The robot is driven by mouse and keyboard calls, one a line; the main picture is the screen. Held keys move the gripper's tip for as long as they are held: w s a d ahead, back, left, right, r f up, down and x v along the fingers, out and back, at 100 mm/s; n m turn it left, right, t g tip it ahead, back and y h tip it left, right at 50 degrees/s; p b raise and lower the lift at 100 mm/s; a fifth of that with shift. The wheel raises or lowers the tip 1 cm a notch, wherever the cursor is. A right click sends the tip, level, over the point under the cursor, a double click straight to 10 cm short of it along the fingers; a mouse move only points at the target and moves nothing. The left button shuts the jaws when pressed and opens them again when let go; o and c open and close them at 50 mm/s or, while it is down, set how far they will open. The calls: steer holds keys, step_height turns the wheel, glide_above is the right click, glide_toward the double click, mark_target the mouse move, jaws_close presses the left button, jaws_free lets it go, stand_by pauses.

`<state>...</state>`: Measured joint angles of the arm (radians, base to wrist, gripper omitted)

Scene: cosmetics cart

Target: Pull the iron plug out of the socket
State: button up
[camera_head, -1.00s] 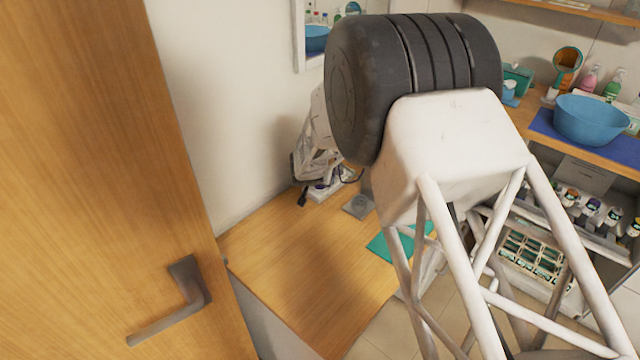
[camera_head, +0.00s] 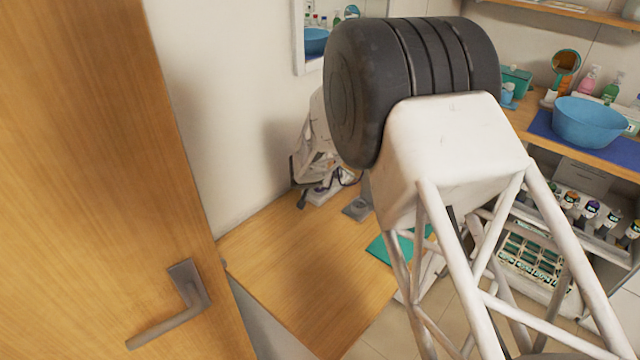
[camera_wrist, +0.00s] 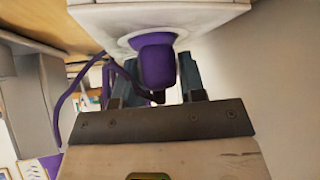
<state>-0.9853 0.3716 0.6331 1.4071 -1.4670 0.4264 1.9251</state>
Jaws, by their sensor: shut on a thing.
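The purple iron plug (camera_wrist: 157,62) shows in the wrist view with its head against a purple ring on the white socket block (camera_wrist: 218,10). I cannot tell how deep its pins sit. My gripper (camera_wrist: 154,76) is shut on the plug, one dark finger on each side. A purple cord (camera_wrist: 68,98) loops away to the left. In the head view, my gripper (camera_head: 322,172) is small beside the wall at the table's back, over the white socket strip (camera_head: 327,193); my arm hides part of this area.
The wooden tabletop (camera_head: 290,270) is mostly bare, with a grey plate (camera_head: 357,208) and a teal mat (camera_head: 388,248) near my arm. A wooden door (camera_head: 90,160) with a handle stands close on the left. A blue basin (camera_head: 588,121) stands on the right counter.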

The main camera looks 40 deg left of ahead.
steer(key=shift+r, duration=0.15)
steer(key=shift+r, duration=1.45)
steer(key=shift+s+d+r, duration=0.1)
steer(key=shift+d+r, duration=0.05)
steer(key=shift+r, duration=0.1)
steer(key=shift+s+d+r, duration=0.2)
steer(key=shift+s+d, duration=1.45)
steer(key=shift+d, duration=0.4)
steer(key=shift+s+d+r, duration=0.25)
steer(key=shift+s+d, duration=1.35)
steer(key=shift+d, duration=0.4)
steer(key=shift+s+d+r, duration=0.2)
steer(key=shift+s+d, duration=1.45)
steer(key=shift+d, duration=0.4)
